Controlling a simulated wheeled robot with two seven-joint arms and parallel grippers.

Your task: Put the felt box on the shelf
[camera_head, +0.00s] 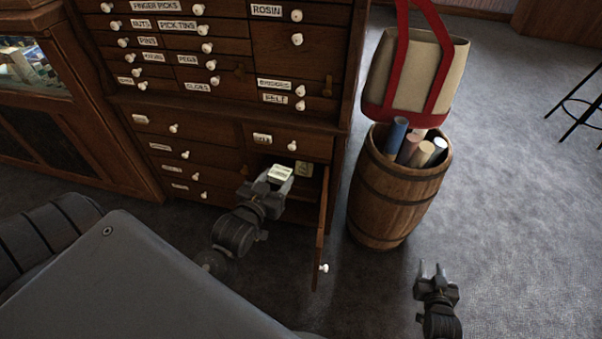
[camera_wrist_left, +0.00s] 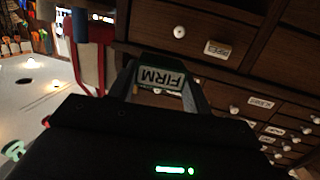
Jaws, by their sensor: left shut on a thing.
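My left gripper (camera_head: 272,182) is shut on a small box (camera_head: 281,172) with a pale top, held at the front of an open cupboard compartment. In the left wrist view the box (camera_wrist_left: 160,77) sits between the two fingers and has a label reading FIRM, seen upside down. The shelf (camera_head: 306,186) is the dark inside of that compartment, partly hidden by my left gripper. Another small pale box (camera_head: 304,169) shows inside it, just right of the held box. My right gripper (camera_head: 434,269) is open and empty, above the floor at lower right.
The cupboard door (camera_head: 321,235) stands open toward me, right of my left gripper. A wooden barrel (camera_head: 388,205) with several rolls and a red-and-cream bag (camera_head: 411,72) stands to the right. Labelled drawers (camera_head: 190,45) rise above the compartment.

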